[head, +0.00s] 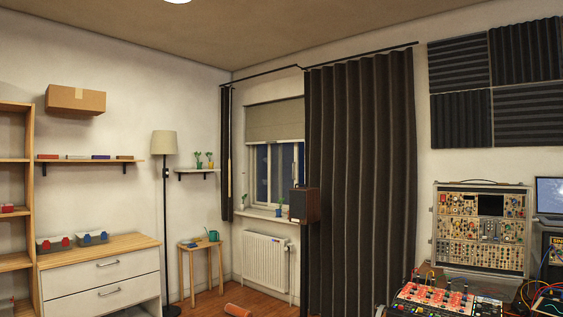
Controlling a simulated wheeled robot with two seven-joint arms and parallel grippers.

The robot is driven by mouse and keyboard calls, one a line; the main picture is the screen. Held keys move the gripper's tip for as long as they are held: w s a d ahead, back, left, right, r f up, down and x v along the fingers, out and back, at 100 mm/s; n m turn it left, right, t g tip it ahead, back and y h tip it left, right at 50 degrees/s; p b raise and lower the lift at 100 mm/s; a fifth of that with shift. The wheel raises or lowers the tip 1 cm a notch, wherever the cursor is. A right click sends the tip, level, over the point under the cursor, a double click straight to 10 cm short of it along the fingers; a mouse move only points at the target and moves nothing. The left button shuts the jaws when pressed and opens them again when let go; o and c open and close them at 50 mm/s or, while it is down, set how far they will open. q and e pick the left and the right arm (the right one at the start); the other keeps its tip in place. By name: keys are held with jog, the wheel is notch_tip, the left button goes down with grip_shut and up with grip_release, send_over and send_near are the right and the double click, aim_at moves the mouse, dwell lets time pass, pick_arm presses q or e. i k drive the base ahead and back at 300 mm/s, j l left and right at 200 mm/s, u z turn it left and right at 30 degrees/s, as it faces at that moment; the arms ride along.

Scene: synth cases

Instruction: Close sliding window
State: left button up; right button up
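The window (264,172) is in the far wall, right of the room's corner, with a pale frame and dark panes. A beige roller blind (274,121) covers its upper part. A long dark curtain (360,170) hangs over its right side, and a narrow dark curtain (226,150) hangs at its left. The lower panes show between them. I cannot tell whether the sash stands open or shut. Neither of my grippers is in the head view.
A speaker (305,205) and small plants stand on or near the window sill (262,216), above a white radiator (265,261). A small wooden stool (201,246), a floor lamp (165,205) and a drawer cabinet (100,279) stand left. Electronic gear (482,228) fills the right. Something orange-brown (239,310) lies on the floor.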

aim_at(283, 157)
jog(key=i+l+u, duration=0.15)
jog(key=i, duration=0.9)
jog(key=i+j+u, duration=0.2)
jog(key=i, duration=0.7)
jog(key=i+l+u, duration=0.2)
jog(key=i, duration=0.75)
jog(key=i+l+u, duration=0.2)
jog(key=i, duration=0.7)
jog(key=i+z, duration=0.1)
jog(key=i, duration=0.45)
jog(key=i+j+z, duration=0.1)
jog(key=i, duration=0.45)
jog(key=i+j+z, duration=0.1)
jog(key=i, duration=0.45)
jog(key=i+j+z, duration=0.1)
jog(key=i, duration=0.4)
